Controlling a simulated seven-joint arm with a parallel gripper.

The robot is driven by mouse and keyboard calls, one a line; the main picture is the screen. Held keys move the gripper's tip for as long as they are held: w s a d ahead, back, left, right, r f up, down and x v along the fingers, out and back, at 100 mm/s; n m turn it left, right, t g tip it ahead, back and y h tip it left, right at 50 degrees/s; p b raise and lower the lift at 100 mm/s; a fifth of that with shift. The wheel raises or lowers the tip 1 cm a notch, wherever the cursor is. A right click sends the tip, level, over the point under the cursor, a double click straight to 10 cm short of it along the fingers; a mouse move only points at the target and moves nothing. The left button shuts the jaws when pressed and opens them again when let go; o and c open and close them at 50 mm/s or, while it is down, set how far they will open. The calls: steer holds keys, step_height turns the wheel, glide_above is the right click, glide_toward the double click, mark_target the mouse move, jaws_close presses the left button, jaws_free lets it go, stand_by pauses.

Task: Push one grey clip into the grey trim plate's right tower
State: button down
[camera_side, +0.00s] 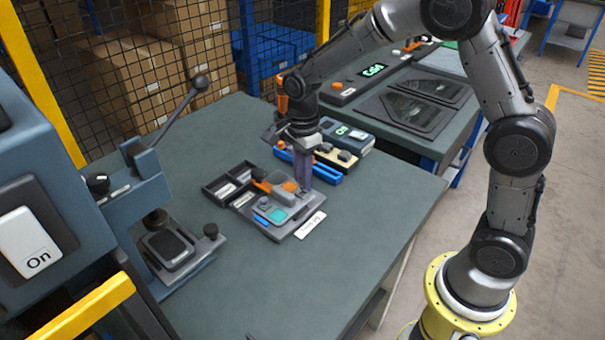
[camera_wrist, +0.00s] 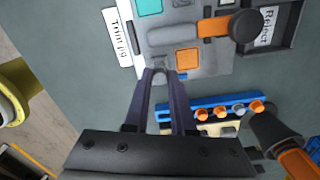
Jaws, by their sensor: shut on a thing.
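The grey trim plate (camera_side: 281,197) lies in the jig, with a teal and an orange square; it also shows at the top of the wrist view (camera_wrist: 211,58). My gripper (camera_side: 304,184) points down at the plate's right end. In the wrist view its fingertips (camera_wrist: 160,73) are close together at the plate's near edge, beside the orange square. They are shut on a small grey clip, mostly hidden between them. The right tower is hidden by the fingers, so I cannot tell whether the clip touches it. A blue rack (camera_wrist: 190,111) holds orange and grey clips.
An orange clamp handle with a black knob (camera_wrist: 246,26) reaches over the plate. A dark tray marked Reject (camera_wrist: 284,38) adjoins the jig. A lever press (camera_side: 165,240) stands at the left. The front of the table (camera_side: 300,290) is clear.

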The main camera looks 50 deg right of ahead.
steer(key=shift+f, duration=1.35)
stand_by(1.3)
stand_by(0.3)
steer(key=c, duration=0.7)
jaws_free()
step_height(320, 180, up, 14)
steer(key=shift+f, duration=0.1)
